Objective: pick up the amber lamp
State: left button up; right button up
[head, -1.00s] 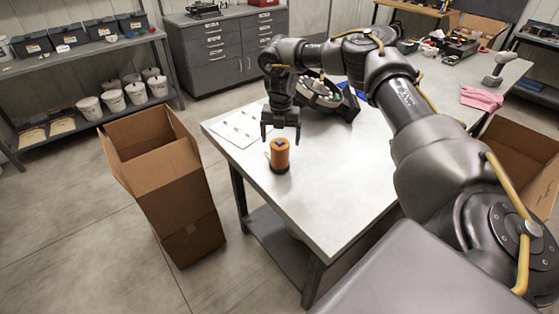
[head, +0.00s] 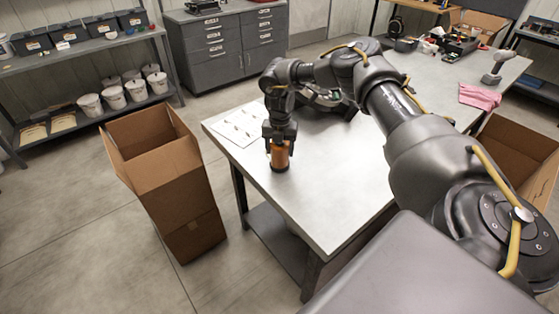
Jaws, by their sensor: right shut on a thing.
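The amber lamp (head: 280,157) is a small orange cylinder with a dark base. It stands upright near the left edge of the grey table (head: 320,195). My right gripper (head: 280,147) points down over it and is shut on its upper part, with a finger on each side. The lamp's top is hidden by the gripper. The lamp's base appears to rest on the table. My left gripper is not in view.
A white sheet with small parts (head: 238,127) lies left of the lamp. An open cardboard box (head: 175,190) stands on the floor left of the table. A pink cloth (head: 480,96) lies at the far right. The table front is clear.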

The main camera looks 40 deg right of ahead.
jog(key=shift+r, duration=0.1)
jog(key=shift+c, duration=0.2)
jog(key=shift+w+r+b, duration=0.1)
jog(key=shift+r+b, duration=0.1)
jog(key=shift+b, duration=0.15)
notch_tip(320, 180, up, 2)
jog(key=shift+a+r+b, duration=0.1)
jog(key=shift+r+b, duration=0.15)
jog(key=shift+b, duration=0.7)
jog(key=s+a+r+b, duration=0.3)
jog(key=s+a+r, duration=0.5)
jog(key=a+r, duration=0.2)
jog(key=shift+s+a, duration=0.3)
jog(key=shift+a, duration=0.2)
